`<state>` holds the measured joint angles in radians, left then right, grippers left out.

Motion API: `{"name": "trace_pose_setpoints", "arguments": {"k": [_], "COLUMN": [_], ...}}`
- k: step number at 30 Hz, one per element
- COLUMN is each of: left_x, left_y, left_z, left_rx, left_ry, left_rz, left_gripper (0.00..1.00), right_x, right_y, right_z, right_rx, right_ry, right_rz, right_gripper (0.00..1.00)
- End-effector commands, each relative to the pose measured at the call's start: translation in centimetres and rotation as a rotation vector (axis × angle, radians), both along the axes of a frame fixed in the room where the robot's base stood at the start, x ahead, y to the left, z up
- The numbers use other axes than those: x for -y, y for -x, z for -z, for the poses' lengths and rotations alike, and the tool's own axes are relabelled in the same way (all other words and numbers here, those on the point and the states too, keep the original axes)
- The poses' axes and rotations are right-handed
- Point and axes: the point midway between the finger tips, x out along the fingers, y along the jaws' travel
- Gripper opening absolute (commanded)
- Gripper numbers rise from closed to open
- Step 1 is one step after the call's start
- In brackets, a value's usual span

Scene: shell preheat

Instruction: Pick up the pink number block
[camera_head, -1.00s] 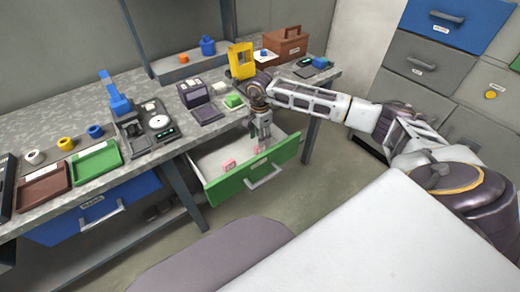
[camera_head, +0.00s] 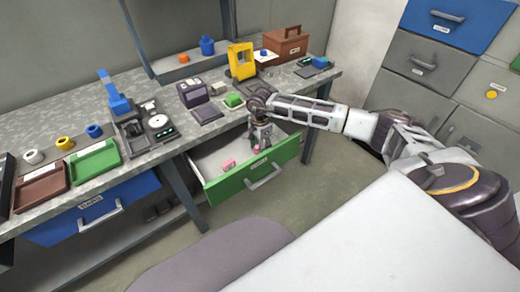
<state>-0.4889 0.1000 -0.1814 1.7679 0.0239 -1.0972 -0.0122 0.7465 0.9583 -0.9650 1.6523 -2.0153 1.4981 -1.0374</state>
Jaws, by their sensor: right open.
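The open drawer with a green front (camera_head: 238,181) holds two small pink blocks. One pink block (camera_head: 228,164) lies near the drawer's middle, clear of the gripper. The other pink block (camera_head: 257,149) shows partly at the fingertips of my right gripper (camera_head: 259,143). My right gripper points down into the drawer, open, over or around this second block. I cannot tell whether it touches the block. The numbers on the blocks are too small to read. My left gripper is not in view.
The speckled workbench (camera_head: 60,207) runs above the drawer. A closed blue drawer (camera_head: 95,208) is to the left.

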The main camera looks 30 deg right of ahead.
Motion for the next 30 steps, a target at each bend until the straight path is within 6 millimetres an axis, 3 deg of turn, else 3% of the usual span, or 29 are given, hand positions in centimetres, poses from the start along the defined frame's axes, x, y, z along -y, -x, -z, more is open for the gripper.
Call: {"name": "trace_pose_setpoints", "arguments": {"k": [11, 21, 30], "left_x": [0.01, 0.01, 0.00], "left_y": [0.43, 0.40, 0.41], "left_z": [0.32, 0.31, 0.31], "left_rx": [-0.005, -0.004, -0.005], "left_ry": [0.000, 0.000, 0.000], "left_rz": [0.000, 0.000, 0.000], "left_gripper": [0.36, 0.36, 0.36], "right_x": [0.02, 0.03, 0.04], "right_y": [-0.01, -0.02, -0.03], "right_z": [-0.05, -0.07, -0.12], "right_rx": [0.000, 0.000, 0.001], "right_ry": [0.000, 0.000, 0.000], "right_rz": [0.000, 0.001, 0.001], "right_gripper": [0.43, 0.02, 0.00]}}
